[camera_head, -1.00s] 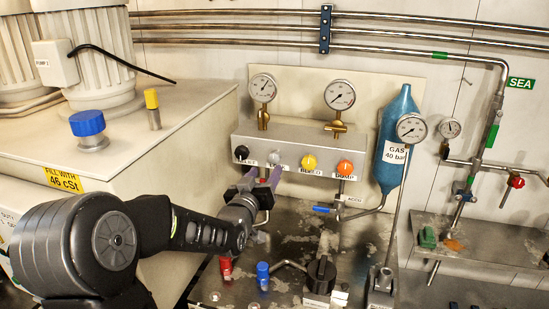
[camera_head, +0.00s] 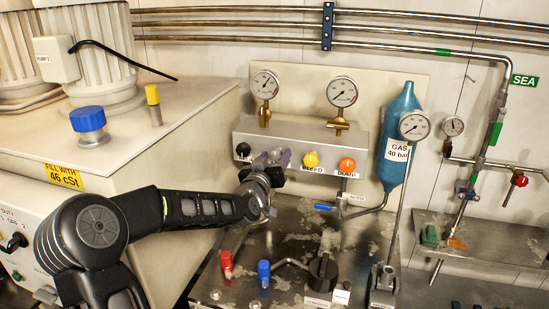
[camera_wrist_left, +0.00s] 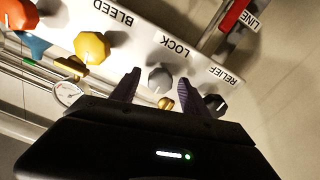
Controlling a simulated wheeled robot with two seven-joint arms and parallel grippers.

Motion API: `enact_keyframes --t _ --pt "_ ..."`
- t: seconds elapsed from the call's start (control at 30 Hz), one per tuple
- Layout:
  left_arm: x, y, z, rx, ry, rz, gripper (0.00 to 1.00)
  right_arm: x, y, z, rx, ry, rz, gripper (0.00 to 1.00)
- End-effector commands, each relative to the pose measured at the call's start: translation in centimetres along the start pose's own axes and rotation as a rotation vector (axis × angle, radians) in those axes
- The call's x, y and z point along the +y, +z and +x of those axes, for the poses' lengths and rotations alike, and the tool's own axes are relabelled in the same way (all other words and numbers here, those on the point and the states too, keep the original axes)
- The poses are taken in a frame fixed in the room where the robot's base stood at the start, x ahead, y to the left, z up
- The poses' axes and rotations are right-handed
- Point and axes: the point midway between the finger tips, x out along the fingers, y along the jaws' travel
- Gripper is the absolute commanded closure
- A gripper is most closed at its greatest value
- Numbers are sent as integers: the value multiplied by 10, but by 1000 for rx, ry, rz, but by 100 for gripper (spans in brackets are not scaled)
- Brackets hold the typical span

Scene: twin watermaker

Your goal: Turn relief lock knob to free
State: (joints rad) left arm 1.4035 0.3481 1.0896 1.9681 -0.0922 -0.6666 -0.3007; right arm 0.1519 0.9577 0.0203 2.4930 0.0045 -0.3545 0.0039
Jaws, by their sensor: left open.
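I cannot tell whether the fingertips reach past the knob's face. In the head view the fingers partly hide the knob. My right gripper is not in view.
A black relief knob (camera_wrist_left: 215,103) is close beside one finger. A yellow bleed knob (camera_head: 311,159) and an orange dump knob (camera_head: 347,165) sit to the right. Gauges (camera_head: 265,85) stand above.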

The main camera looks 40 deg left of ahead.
Motion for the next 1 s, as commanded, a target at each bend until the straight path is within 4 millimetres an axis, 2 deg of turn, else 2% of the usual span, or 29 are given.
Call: enact_keyframes --t 0.23,0.87,1.0 --pt "0 0 0 0 -1 0 47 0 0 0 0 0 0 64" --pt "0 0 0 0 -1 0 98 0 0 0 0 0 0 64" --pt "0 0 0 0 -1 0 100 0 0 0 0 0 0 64"
